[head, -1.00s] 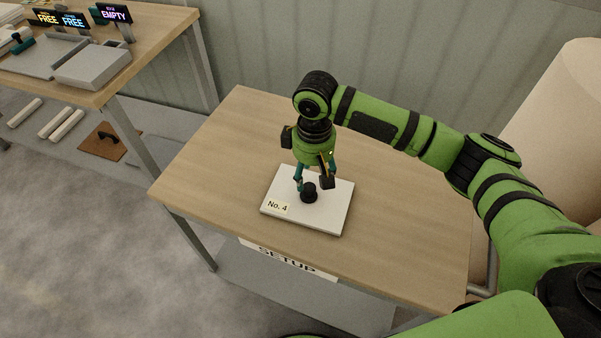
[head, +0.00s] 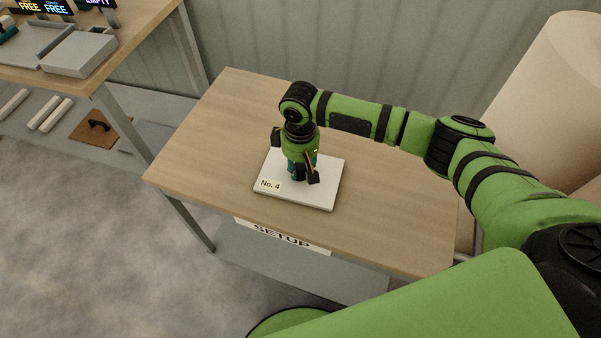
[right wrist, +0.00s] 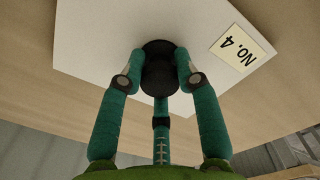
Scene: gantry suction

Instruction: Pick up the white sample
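The white sample (head: 318,190) is a flat white plate with a black round knob on top and a label "No. 4". It lies flat on the wooden table. My right gripper (head: 305,178) points down over the plate's middle. In the right wrist view, the teal fingers of my right gripper (right wrist: 160,65) stand on both sides of the black knob (right wrist: 159,75) and appear to press against it. The white plate (right wrist: 100,35) lies behind the fingertips. My left gripper is not in view.
The wooden table (head: 390,225) is clear around the plate and bears a "SETUP" sign (head: 283,236) on its front. Another bench at upper left holds a grey tray (head: 80,54) and lit signs. A beige rounded body (head: 555,100) stands at right.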

